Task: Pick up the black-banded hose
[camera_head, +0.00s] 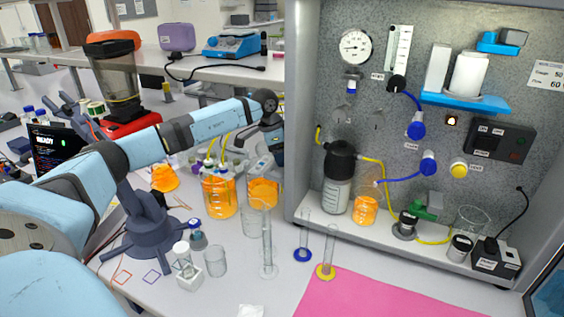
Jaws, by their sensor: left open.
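Several hoses hang on the grey panel rig at the right. A blue hose (408,96) runs from a black fitting down to a blue connector, and a lower blue hose (402,179) ends at another blue connector. A yellow hose (384,172) runs from the black-capped bottle towards the orange-filled vessel, and another yellow hose (434,241) lies low on the rig shelf. I cannot make out for sure which one has black bands. My left gripper (261,168) is open, pointing down above the orange beakers, left of the rig and apart from the hoses. My right gripper is not in view.
Orange beakers (219,200), glass cylinders (267,248) and small vials crowd the white bench below my left arm. The black-capped bottle (337,195) stands on the rig shelf. A pink mat (375,297) in front is clear. The rig's left side wall (301,110) stands beside my gripper.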

